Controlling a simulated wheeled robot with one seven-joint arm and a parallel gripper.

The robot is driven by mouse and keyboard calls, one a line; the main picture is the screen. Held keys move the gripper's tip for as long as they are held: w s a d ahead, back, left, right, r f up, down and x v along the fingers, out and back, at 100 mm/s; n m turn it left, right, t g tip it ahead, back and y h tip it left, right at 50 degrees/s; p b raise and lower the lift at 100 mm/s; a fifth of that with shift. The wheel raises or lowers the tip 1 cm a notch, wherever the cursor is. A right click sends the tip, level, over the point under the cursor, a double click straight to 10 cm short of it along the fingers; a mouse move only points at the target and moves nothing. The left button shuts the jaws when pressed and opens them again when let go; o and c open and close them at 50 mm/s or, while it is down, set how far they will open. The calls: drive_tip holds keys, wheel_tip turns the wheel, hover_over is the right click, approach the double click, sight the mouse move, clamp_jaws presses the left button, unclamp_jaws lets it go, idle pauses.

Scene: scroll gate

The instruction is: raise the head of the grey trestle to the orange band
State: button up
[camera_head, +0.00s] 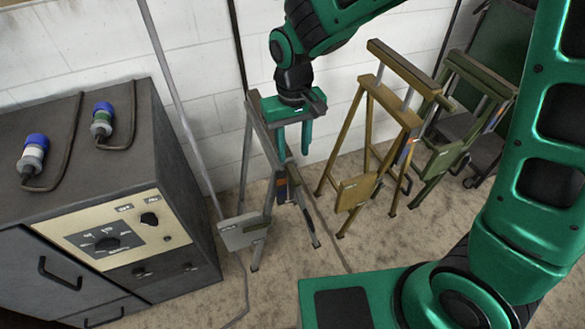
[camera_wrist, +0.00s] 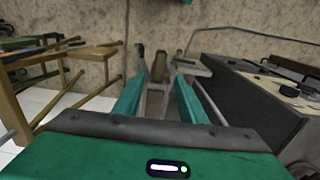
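The grey trestle (camera_head: 246,170) stands on the floor beside the dark cabinet, with a light grey plate (camera_head: 243,231) low on its front. A small orange patch (camera_head: 282,181) shows on its middle post, partly behind my gripper's fingers. My gripper (camera_head: 293,149) points down at the trestle's upper part and hides much of its head. In the wrist view my gripper (camera_wrist: 158,82) has its two green fingers apart. Grey and brown trestle parts (camera_wrist: 187,100) show between and beyond them; I cannot tell whether the fingers touch anything.
A yellow trestle (camera_head: 375,115) and a green trestle (camera_head: 455,140) stand to the right along the white block wall. The dark cabinet (camera_head: 190,165), with a dial panel and two plugs on top, is close on the left. A cable lies on the floor.

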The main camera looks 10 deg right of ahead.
sight(294, 173)
wheel_tip(294, 173, down, 8)
drive_tip(key=shift+f, duration=0.25)
drive_tip(key=shift+r, duration=0.1)
clamp_jaws()
